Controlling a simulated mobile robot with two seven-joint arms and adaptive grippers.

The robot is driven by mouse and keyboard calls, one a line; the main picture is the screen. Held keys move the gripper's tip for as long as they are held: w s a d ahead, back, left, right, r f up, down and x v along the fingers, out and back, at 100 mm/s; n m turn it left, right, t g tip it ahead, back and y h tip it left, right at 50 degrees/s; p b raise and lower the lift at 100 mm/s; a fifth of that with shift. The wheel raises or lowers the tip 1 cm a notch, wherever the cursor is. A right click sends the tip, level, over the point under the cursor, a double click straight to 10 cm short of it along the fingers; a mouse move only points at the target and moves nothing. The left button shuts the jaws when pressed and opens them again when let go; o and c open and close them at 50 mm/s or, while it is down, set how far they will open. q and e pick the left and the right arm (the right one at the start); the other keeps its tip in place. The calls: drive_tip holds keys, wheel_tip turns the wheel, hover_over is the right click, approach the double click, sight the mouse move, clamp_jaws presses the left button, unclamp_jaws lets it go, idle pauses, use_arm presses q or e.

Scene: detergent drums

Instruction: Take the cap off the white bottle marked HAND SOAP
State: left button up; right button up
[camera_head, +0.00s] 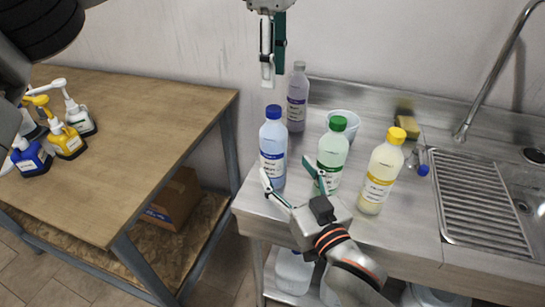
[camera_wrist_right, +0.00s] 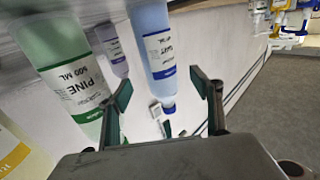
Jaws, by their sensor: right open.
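I cannot read HAND SOAP on any label. Four screw-cap bottles stand on the steel counter: a blue one (camera_head: 273,145), a green one (camera_head: 331,155) marked PINE in the wrist view (camera_wrist_right: 66,70), a pale one with yellow cap and label (camera_head: 380,178), and a pale lavender one (camera_head: 297,100) with a greyish cap behind. My right gripper (camera_head: 286,167) is open and empty, in front of the blue and green bottles; the blue bottle (camera_wrist_right: 154,45) shows beyond its fingers (camera_wrist_right: 161,82).
A clear cup (camera_head: 343,122) stands behind the green bottle. A sponge (camera_head: 407,127), sink drainer (camera_head: 480,200) and tap (camera_head: 490,80) are at right. Pump bottles (camera_head: 66,139) stand on the wooden table (camera_head: 140,130) at left. White jugs (camera_head: 294,270) sit below the counter.

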sight(274, 108)
drive_tip(key=x, duration=0.8)
drive_tip(key=shift+w+a, duration=0.1)
drive_tip(key=shift+w, duration=0.15)
clamp_jaws()
use_arm(q)
drive_tip(key=m, duration=0.8)
drive_tip(key=shift+m, duration=0.4)
drive_tip(key=shift+f, duration=4)
